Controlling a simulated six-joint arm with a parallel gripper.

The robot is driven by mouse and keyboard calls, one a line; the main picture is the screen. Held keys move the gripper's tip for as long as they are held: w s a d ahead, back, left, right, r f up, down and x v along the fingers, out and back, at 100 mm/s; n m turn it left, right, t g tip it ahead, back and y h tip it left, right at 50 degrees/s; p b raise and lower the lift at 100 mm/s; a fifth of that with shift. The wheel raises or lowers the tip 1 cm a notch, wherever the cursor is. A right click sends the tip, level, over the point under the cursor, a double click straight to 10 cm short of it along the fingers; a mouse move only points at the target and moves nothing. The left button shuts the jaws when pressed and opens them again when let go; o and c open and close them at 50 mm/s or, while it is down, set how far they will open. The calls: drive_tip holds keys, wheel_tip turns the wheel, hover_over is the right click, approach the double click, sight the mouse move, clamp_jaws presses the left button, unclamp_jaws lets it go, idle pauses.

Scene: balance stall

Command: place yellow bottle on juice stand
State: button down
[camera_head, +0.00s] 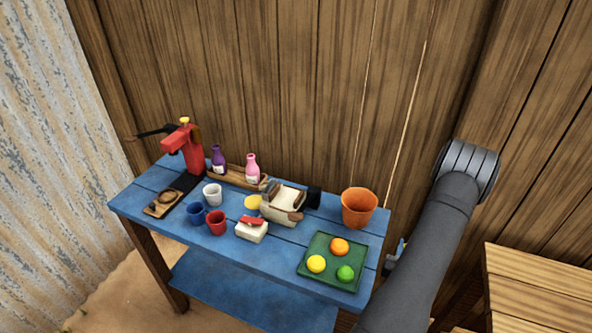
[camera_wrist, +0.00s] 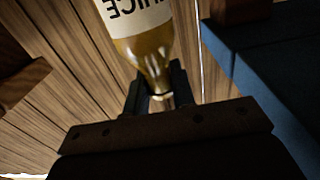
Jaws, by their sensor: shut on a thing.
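The yellow bottle (camera_wrist: 152,58) fills the upper middle of the wrist view. It has a white label with "JUICE" reading upside down, and its upper end is cut off by the frame. My gripper (camera_wrist: 158,92) is shut on its narrow neck. In the head view my arm covers the right side, and I cannot make out the bottle there. A long wooden stand (camera_head: 237,178) at the back of the blue table holds a purple bottle (camera_head: 218,157) and a pink bottle (camera_head: 252,168). It looks like the juice stand; its right end is partly hidden.
The blue table (camera_head: 250,255) also bears a red juicer (camera_head: 181,153), white, blue and red cups, a beige box-like object (camera_head: 284,205), an orange pot (camera_head: 358,208) and a green tray (camera_head: 330,281) with fruit. A wooden table (camera_head: 540,285) stands at right.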

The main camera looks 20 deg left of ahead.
wheel_tip(320, 180, up, 29)
drive_tip(key=w+a+n+g+y, duration=0.25)
drive_tip(key=a+n+y, duration=0.65)
drive_tip(key=a, duration=1.8)
drive_tip(key=s+a+n+g+y, duration=0.2)
drive_tip(key=s+a+g+y, duration=0.25)
drive_tip(key=a, duration=0.55)
drive_tip(key=s+a+n+g+y, duration=0.25)
drive_tip(key=s+a, duration=0.35)
drive_tip(key=a, duration=0.4)
drive_tip(key=s+a+f, duration=0.2)
drive_tip(key=a+f, duration=0.3)
drive_tip(key=f, duration=0.3)
drive_tip(key=s+a+f, duration=0.1)
drive_tip(key=a+f, duration=0.5)
drive_tip(key=f, duration=0.2)
drive_tip(key=shift+s+m, duration=0.35)
drive_tip(key=shift+m, duration=0.1)
